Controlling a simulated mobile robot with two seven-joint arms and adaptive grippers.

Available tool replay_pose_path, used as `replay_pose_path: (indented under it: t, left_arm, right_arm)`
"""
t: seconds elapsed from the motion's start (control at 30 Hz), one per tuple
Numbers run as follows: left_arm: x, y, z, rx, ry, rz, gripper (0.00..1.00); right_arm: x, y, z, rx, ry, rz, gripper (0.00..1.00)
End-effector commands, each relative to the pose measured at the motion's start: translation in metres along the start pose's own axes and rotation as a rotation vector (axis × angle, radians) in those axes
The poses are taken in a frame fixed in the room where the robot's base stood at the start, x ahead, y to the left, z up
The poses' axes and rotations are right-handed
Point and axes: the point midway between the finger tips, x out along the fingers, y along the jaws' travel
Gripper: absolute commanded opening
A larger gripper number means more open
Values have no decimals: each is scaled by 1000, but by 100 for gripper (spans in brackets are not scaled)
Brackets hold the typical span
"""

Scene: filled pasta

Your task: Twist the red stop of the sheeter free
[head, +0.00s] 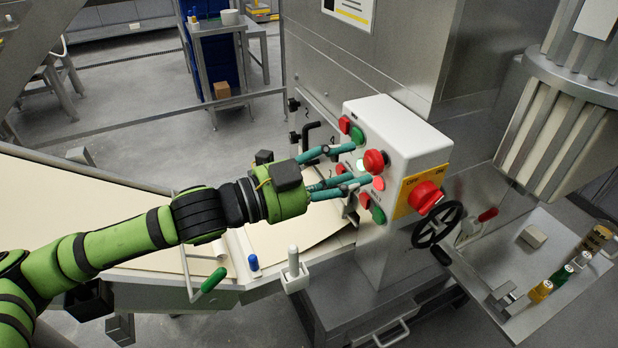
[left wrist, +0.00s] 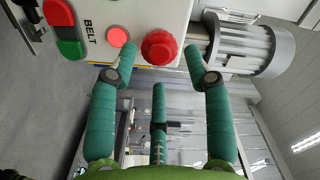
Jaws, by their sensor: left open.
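The control box (head: 395,125) of the sheeter carries a red mushroom-shaped stop (head: 375,162) on its front face. The stop also shows large in the left wrist view (left wrist: 158,48), upper middle, its turn position unclear. A red lamp (head: 378,183) sits beside it. My left gripper (head: 352,170) comes in from the left, its fingers spread open and pointing at this face. In the left wrist view the stop lies between and beyond the fingertips (left wrist: 160,66), with no clear contact. A second, larger red knob (head: 425,197) sits on a yellow plate on the side. My right gripper is not in view.
Red and green button pairs sit close by, one labelled BELT (left wrist: 88,33). A black handwheel (head: 437,224) stands out below the yellow plate. The pale belt (head: 130,200) runs under my left arm. A grey tray (head: 525,310) with small bottles is at the lower right.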

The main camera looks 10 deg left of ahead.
Motion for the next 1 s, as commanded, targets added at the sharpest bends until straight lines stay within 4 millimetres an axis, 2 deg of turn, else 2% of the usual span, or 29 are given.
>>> replay_pose_path:
  t: [0.03, 0.2, 0.4, 0.6, 1.0]
  left_arm:
    - [-12, 1, 2, 1, -6, 3, 50]
    - [-44, 1, 1, 1, -5, 3, 50]
    - [-69, 0, 0, 0, -3, 0, 50]
    - [-76, 0, -1, 1, 1, 1, 50]
    - [-76, 0, -1, 1, 1, 0, 50]
  right_arm:
    - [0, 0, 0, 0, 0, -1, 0]
    - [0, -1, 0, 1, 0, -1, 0]
    - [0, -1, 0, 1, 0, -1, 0]
    - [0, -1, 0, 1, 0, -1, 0]
    - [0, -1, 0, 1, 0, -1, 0]
